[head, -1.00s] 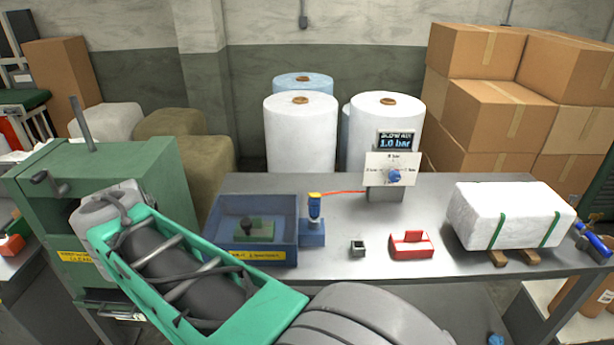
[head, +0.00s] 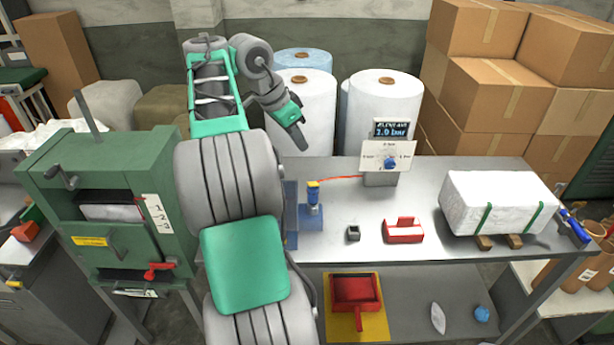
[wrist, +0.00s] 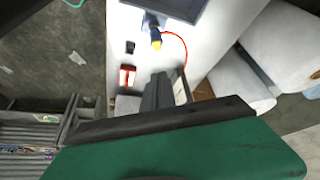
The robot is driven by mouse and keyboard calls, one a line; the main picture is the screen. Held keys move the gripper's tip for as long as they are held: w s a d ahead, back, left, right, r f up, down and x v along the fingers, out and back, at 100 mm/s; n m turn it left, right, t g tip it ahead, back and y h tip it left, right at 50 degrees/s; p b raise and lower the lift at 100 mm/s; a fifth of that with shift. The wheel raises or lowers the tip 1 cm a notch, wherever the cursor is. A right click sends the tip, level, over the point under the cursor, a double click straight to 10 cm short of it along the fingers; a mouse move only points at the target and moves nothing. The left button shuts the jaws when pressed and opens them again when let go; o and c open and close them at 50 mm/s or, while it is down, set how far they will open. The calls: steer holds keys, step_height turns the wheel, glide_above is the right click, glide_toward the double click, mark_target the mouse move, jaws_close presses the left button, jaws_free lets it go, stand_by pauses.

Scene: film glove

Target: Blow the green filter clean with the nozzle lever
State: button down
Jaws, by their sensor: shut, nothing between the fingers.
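The nozzle (head: 313,195), blue with a yellow top, stands upright on a blue block at the table's left part. An orange-red hose runs from it to the pressure panel (head: 388,156). The nozzle also shows at the top of the wrist view (wrist: 156,38). The blue tray (head: 291,196) beside it is mostly hidden behind my arm; its edge shows in the wrist view (wrist: 190,14). The green filter is hidden now. My gripper (head: 301,143) is raised above the table's back edge, before the white rolls, shut and empty, apart from the nozzle.
A small dark cup (head: 353,233) and a red holder (head: 404,230) stand on the table. A white strapped bale (head: 497,203) lies at right. A green machine (head: 110,200) stands at left. White rolls (head: 385,100) stand behind. The table's front middle is clear.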

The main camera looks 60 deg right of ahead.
steer(key=b, duration=0.3)
glide_above(313, 183)
steer(key=f, duration=0.5)
steer(key=a+f, duration=0.1)
steer(key=f, duration=0.1)
steer(key=shift+w+f, duration=0.15)
steer(key=shift+f, duration=0.05)
steer(key=shift+w+a+f+b, duration=0.2)
steer(key=shift+f+b, duration=0.1)
steer(key=shift+f, duration=0.75)
steer(key=shift+w+a+f+b, duration=0.15)
steer(key=shift+f+b, duration=0.15)
steer(key=shift+f, duration=0.7)
